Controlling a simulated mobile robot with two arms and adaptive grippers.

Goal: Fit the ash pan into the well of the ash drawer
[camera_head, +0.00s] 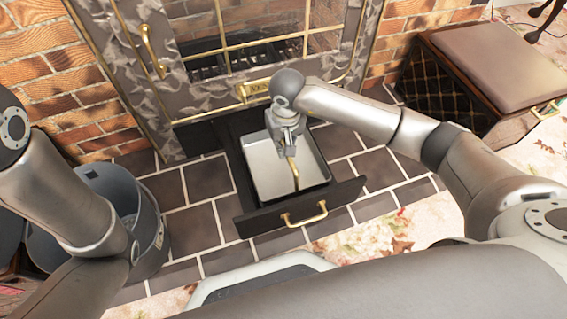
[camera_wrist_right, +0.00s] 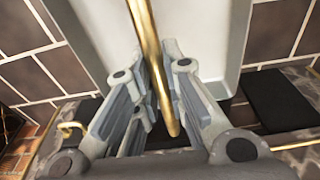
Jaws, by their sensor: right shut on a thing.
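The pale grey ash pan (camera_head: 262,165) is at the pulled-out black ash drawer (camera_head: 270,221), within its outline in the head view. The drawer's front has a brass handle (camera_head: 305,214). My right gripper (camera_head: 290,150) is over the pan, shut on the pan's brass bar handle (camera_head: 294,175). In the right wrist view the fingers (camera_wrist_right: 155,80) close around the bar (camera_wrist_right: 146,35), with the pan (camera_wrist_right: 205,35) beyond. I cannot tell whether the pan rests in the well or hangs just above it. My left arm shows, but its gripper does not.
The marbled fireplace front (camera_head: 165,90) with brass-barred glass stands behind the drawer. A dark grey bucket (camera_head: 150,235) is at the left, near my left arm. A brown-topped box (camera_head: 490,65) stands at the right. Dark hearth tiles (camera_head: 190,225) are clear around the drawer.

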